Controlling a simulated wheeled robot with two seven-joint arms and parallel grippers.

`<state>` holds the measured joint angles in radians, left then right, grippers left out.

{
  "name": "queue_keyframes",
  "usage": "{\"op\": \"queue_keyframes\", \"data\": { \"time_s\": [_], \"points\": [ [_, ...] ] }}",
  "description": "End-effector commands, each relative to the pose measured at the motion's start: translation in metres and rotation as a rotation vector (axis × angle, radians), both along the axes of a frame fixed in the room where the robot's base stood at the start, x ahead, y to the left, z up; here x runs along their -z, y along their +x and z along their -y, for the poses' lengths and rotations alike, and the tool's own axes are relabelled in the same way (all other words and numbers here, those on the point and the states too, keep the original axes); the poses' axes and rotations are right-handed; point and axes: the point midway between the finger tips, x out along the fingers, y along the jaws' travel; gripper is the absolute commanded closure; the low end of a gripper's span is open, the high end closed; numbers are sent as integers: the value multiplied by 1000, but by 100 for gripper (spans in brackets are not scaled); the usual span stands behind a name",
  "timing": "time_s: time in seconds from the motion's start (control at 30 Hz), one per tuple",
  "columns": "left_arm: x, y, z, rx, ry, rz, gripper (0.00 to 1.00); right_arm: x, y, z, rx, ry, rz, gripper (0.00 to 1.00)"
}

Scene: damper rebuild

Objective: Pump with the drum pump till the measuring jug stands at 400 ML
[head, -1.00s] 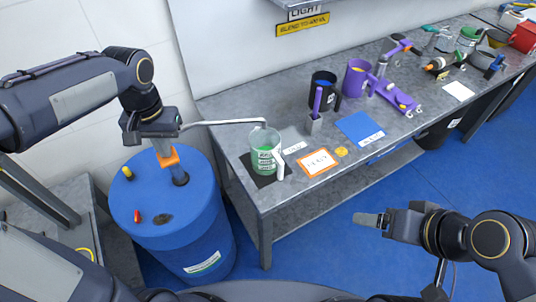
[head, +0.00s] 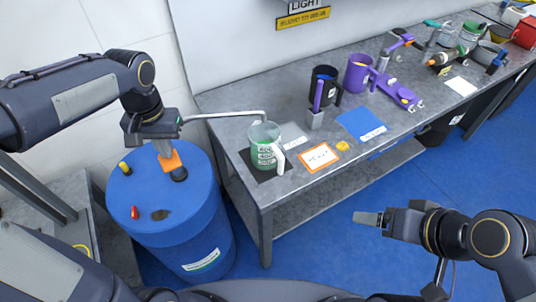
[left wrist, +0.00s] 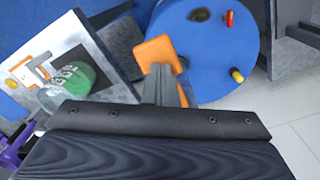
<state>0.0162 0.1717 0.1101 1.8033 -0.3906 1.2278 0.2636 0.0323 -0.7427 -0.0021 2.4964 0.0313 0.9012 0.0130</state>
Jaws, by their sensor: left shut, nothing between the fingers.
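The blue drum (head: 205,228) stands at the left with the drum pump's orange collar (head: 171,161) on its lid. The pump's thin spout (head: 225,114) reaches over the bench to the measuring jug (head: 264,133). The clear jug stands upright on a dark mat and holds green liquid. Its scale is too small to read; the jug also shows in the left wrist view (left wrist: 72,78). My left gripper (head: 158,136) is at the pump's top, above the orange collar, shut with nothing between its fingers. My right gripper (head: 368,218) is empty over the floor, its finger gap unclear.
On the bench (head: 225,107), right of the jug, are an orange-edged card (head: 319,158), a blue mat (head: 358,124), a black mug (head: 322,82) and a purple mug (head: 357,72). Red (head: 134,212) and yellow (head: 125,168) caps stand on the drum lid.

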Motion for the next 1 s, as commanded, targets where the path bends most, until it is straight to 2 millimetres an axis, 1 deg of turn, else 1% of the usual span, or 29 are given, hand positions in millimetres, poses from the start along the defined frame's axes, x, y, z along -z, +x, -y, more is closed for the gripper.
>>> {"op": "queue_keyframes", "data": {
  "time_s": [0.03,0.3,0.33,0.37,0.63,1.0],
  "points": [
    [9,0,0,0,1,1,100,7,0,0,0,0,0,22],
    [33,1,-1,0,1,1,100,26,0,0,0,0,0,22],
    [28,1,-1,0,1,3,100,21,0,0,0,0,0,22],
    [28,1,-1,0,1,3,100,21,0,0,0,0,0,22],
    [33,1,-1,0,1,4,100,24,0,0,0,0,0,22],
    [33,1,-1,0,1,4,100,24,0,0,0,0,0,22]
  ]
}}
